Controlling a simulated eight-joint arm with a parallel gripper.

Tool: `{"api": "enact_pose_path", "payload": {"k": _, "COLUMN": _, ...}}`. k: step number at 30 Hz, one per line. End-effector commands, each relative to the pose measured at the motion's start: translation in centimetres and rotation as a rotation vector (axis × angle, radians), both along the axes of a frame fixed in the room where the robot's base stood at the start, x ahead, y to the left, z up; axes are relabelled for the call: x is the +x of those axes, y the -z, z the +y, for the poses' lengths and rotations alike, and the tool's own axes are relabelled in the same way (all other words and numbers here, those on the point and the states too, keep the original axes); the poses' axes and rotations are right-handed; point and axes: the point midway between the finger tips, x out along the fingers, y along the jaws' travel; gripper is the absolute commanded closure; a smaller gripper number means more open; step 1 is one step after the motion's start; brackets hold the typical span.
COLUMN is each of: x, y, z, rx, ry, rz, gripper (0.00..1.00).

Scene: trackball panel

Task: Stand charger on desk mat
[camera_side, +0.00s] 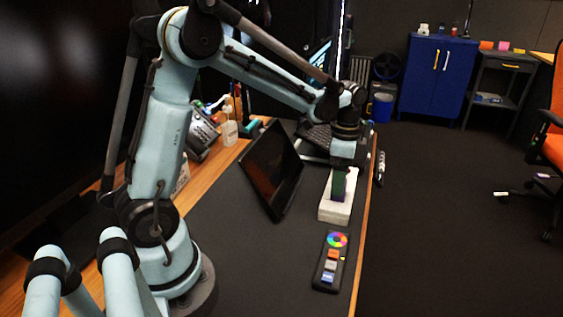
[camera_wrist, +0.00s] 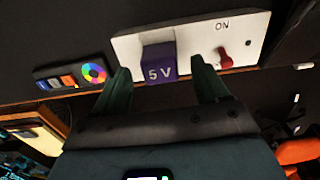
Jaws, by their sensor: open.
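The charger, a purple block marked "5 V" (camera_wrist: 160,72), sits at a white box (camera_wrist: 130,50) that has a red switch (camera_wrist: 226,58) marked "ON". My gripper (camera_wrist: 161,66) is open, with one dark green finger on each side of the charger; I cannot tell whether they touch it. In the side view my gripper (camera_side: 340,170) points down over the white box (camera_side: 328,212) near the desk's right edge, and its fingers mostly hide the charger. The dark desk mat (camera_side: 240,255) covers much of the desk.
A black panel with a colour wheel and several buttons (camera_side: 330,262) lies in front of the white box. A tilted dark tablet or screen (camera_side: 272,170) stands left of it. The desk's wooden edge (camera_side: 362,240) is close on the right. The mat's front middle is clear.

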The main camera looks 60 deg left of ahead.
Motion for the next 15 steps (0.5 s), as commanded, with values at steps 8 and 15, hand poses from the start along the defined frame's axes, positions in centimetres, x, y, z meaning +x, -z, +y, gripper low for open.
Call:
{"api": "enact_pose_path", "payload": {"k": 8, "x": 0.0, "y": 2.3, "z": 0.0, "rx": -0.001, "ry": 0.0, "rz": -0.001, "gripper": 0.27}}
{"api": "enact_pose_path", "payload": {"k": 15, "x": 0.0, "y": 2.3, "z": 0.0, "rx": -0.001, "ry": 0.0, "rz": -0.001, "gripper": 0.33}}
